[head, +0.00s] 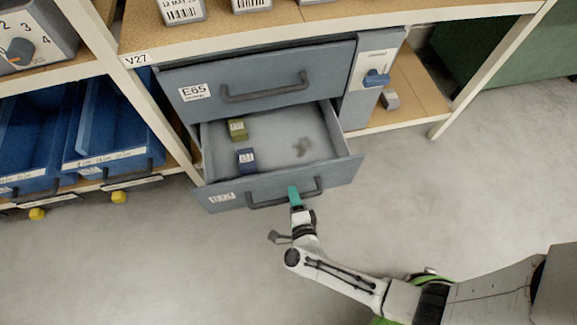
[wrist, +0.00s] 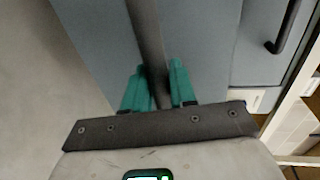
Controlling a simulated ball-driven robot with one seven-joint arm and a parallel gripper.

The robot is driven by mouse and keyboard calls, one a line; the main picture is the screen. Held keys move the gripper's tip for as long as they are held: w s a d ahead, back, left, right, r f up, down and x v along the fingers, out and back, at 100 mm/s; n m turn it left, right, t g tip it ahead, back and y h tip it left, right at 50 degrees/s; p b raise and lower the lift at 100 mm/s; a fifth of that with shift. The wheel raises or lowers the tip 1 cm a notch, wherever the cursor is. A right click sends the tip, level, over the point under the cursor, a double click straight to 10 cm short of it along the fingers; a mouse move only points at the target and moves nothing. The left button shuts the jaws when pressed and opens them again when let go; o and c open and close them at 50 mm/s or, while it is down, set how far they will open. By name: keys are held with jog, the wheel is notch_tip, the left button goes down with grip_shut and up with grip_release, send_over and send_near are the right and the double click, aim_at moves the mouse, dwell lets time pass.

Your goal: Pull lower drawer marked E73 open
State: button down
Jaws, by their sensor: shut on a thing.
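The lower drawer (head: 275,185) is grey-blue and stands pulled out from the cabinet; its front label is too blurred to read surely. Inside it lie a green box (head: 237,128), a blue box (head: 246,160) and a small dark patch or object. The drawer's dark bar handle (head: 262,203) runs across its front. My gripper (head: 294,194) is at the right half of this handle. In the wrist view its teal fingers (wrist: 157,88) are closed around the dark bar (wrist: 148,40), one on each side.
The upper drawer (head: 262,80), marked E65, is shut above. A grey panel with a blue knob (head: 376,78) is to its right. Blue bins (head: 110,130) with handles stand at the left. A rack post (head: 487,75) stands at the right. The floor in front (head: 150,260) is clear.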

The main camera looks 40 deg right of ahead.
jog(key=f+v, duration=0.1)
jog(key=v, duration=0.5)
jog(key=shift+s+f, duration=0.15)
jog(key=shift+f, duration=0.05)
jog(key=c, duration=1.1)
grip_release()
jog(key=shift+o, duration=0.2)
jog(key=v, duration=1.1)
jog(key=shift+p, duration=0.35)
